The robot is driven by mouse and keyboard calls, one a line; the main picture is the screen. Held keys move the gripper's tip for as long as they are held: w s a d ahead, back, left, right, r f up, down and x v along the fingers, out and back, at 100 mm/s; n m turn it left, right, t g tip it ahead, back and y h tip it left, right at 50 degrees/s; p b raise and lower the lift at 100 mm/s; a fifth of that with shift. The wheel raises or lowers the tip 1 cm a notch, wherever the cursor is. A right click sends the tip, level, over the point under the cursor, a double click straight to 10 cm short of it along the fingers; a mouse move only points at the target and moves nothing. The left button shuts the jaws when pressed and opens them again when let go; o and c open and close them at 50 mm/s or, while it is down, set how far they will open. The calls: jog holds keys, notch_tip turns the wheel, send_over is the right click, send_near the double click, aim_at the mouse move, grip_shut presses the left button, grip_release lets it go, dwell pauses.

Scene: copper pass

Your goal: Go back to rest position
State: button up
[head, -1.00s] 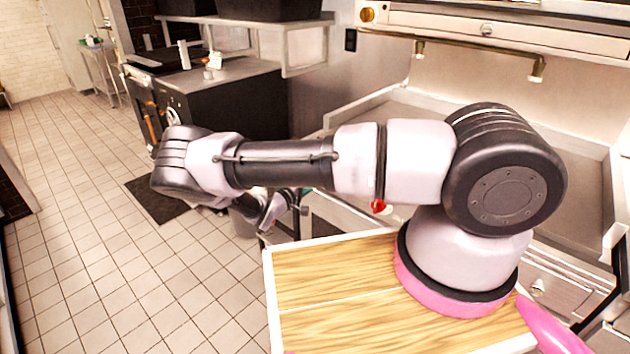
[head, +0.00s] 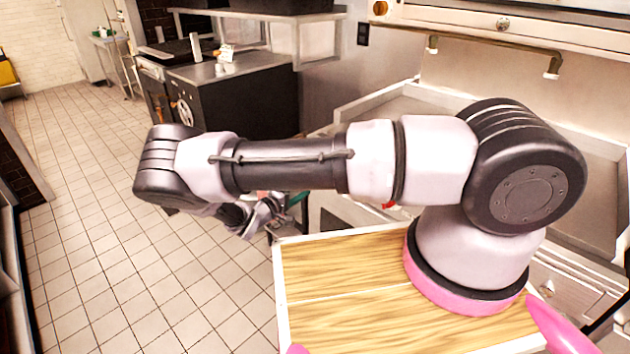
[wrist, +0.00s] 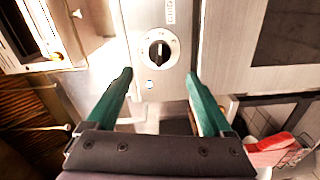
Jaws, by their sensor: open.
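My gripper (wrist: 160,80) is open and empty in the wrist view, its two green fingers apart. Between and beyond the fingertips is a steel appliance front with a black knob (wrist: 159,48) and a small blue light. I cannot tell whether the fingers touch it, but a gap seems to show. In the head view my arm reaches left and folds down. My gripper is mostly hidden there behind the forearm; only a bit of green shows.
A dark stove unit (head: 240,105) with a steel top stands at the back left. Steel counters (head: 400,105) run behind my arm. The tiled floor (head: 100,230) at left is open. In the wrist view a wire basket (wrist: 285,155) with something red is at lower right.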

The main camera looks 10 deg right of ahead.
jog(key=shift+s+a, duration=0.4)
jog(key=shift+a, duration=0.15)
jog(key=s+d+r+m+g+y, duration=0.2)
jog(key=d+r+m+g+y, duration=0.15)
jog(key=r, duration=0.65)
jog(key=s+d+r+m+g+y, duration=0.2)
jog(key=d+r+g+y, duration=0.15)
jog(key=r, duration=0.75)
jog(key=s+d+r+m+g+y, duration=0.2)
jog(key=d+r+m+g+y, duration=0.15)
jog(key=r, duration=0.65)
jog(key=s+d+r+t+y, duration=0.2)
jog(key=s+r+t+y, duration=0.1)
jog(key=s+r, duration=0.5)
jog(key=s+d+r+t+y, duration=0.2)
jog(key=s+r+t+y, duration=0.1)
jog(key=s+r, duration=0.6)
notch_tip(320, 180, up, 3)
jog(key=shift+d+r+t, duration=0.15)
jog(key=shift+d+t, duration=0.1)
jog(key=shift+t, duration=0.3)
